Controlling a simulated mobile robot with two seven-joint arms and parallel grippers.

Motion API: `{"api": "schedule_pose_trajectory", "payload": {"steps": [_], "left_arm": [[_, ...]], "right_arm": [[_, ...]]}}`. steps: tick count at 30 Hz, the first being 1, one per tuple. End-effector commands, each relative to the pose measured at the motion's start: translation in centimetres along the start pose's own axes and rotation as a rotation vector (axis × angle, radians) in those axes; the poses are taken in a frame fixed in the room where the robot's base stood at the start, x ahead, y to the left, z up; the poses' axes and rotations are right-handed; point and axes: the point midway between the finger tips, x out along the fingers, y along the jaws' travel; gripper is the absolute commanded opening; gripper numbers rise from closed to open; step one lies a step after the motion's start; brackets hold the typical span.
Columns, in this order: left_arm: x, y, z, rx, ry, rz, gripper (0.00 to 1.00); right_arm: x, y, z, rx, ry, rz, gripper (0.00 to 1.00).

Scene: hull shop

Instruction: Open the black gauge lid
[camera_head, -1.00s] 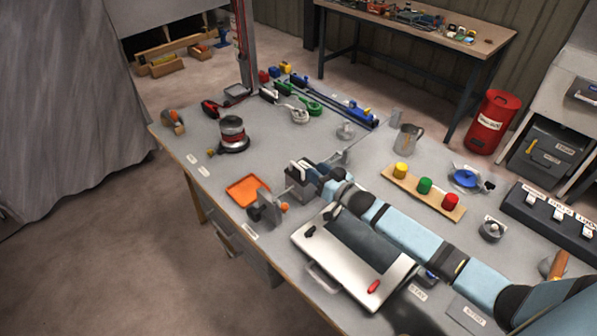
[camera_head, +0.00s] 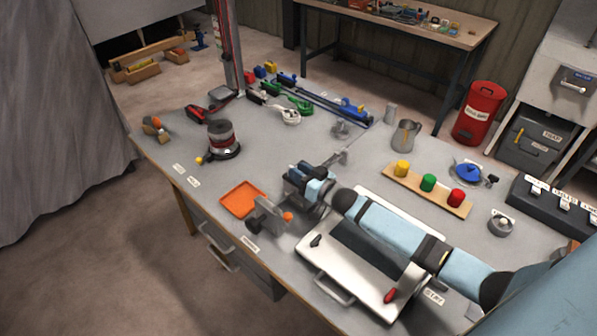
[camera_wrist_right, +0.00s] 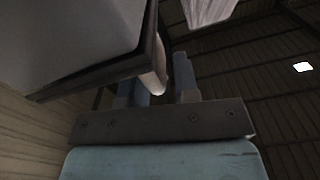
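I cannot clearly pick out a black gauge lid in either view. A white panel (camera_head: 366,281) with a dark middle lies near the table's front edge. It has a black knob (camera_head: 316,241) and a red handle (camera_head: 390,295). My right arm reaches across above it and hides part of it. A grey panel with a dark edge (camera_wrist_right: 85,50) and a pale rounded piece show close by. My left gripper is out of view.
An orange tray (camera_head: 241,198) and a grey vise-like fixture with an orange knob (camera_head: 287,216) are near the gripper. A board with coloured knobs (camera_head: 424,190), a metal mug (camera_head: 405,135) and a round grey piece (camera_head: 500,223) stand right. The table's left middle is fairly clear.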

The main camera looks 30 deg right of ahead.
Motion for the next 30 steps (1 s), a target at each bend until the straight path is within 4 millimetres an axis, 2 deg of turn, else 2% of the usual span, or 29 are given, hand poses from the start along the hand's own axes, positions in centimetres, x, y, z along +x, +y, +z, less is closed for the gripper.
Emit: {"api": "schedule_pose_trajectory", "payload": {"steps": [1, 3, 17, 23, 30], "left_arm": [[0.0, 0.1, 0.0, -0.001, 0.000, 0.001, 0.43], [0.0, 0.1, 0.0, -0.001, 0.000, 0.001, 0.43], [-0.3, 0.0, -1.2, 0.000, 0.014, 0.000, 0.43], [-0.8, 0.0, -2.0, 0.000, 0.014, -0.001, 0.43], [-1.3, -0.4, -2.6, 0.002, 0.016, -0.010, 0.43]], "right_arm": [[0.0, 0.0, 0.0, 0.000, 0.000, 0.000, 0.16], [0.0, 0.0, 0.0, 0.000, 0.000, 0.000, 0.00], [0.0, 0.0, -0.5, 0.053, -0.001, -0.002, 0.00], [0.0, 0.4, -1.6, 0.171, -0.003, -0.002, 0.00], [0.0, 1.5, -3.3, 0.387, -0.004, -0.003, 0.00]]}}
